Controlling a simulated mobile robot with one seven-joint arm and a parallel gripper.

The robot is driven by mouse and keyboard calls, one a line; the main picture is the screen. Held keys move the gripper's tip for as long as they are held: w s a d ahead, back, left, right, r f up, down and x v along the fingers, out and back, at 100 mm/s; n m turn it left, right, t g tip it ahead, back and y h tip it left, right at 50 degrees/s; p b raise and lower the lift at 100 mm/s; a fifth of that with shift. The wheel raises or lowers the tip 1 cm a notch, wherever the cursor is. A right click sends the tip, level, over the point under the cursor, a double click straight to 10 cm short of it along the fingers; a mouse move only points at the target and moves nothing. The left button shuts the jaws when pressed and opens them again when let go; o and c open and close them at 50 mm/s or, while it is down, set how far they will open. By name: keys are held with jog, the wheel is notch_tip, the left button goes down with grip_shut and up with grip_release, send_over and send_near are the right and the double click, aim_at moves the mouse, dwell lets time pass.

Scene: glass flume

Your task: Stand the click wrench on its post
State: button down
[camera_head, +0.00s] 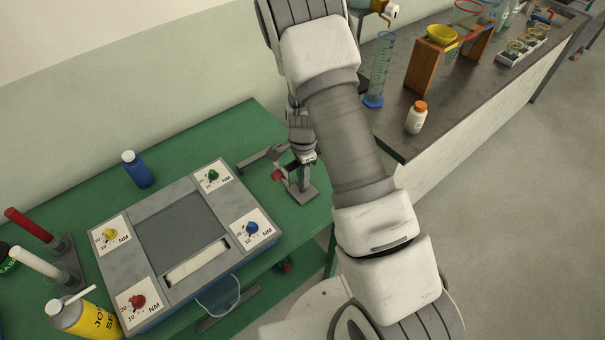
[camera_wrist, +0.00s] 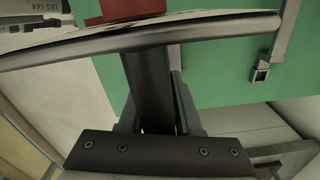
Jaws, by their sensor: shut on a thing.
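In the head view my gripper (camera_head: 299,172) is low over the right end of the green bench, partly hidden by my wrist. In the wrist view its dark fingers (camera_wrist: 155,108) are shut on a dark upright bar (camera_wrist: 150,75), which I take to be part of the click wrench. A thin grey metal edge crosses above it, with a red part (camera_wrist: 125,8) behind. A grey angled bracket (camera_head: 262,158) lies beside my gripper on the bench. The wrist view shows a grey arm with a small square end (camera_wrist: 260,73) at right. I cannot tell which part is the post.
A grey box with several coloured dials (camera_head: 185,240) fills the bench's middle. A blue bottle (camera_head: 138,169) stands behind it; a yellow can (camera_head: 85,318) is at front left. The dark counter (camera_head: 395,125) holds a white bottle (camera_head: 416,118) and glassware.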

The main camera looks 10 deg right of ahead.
jog(key=shift+f+b, duration=0.95)
jog(key=shift+f, duration=0.15)
dwell(0.3)
jog(key=c, duration=0.5)
grip_release()
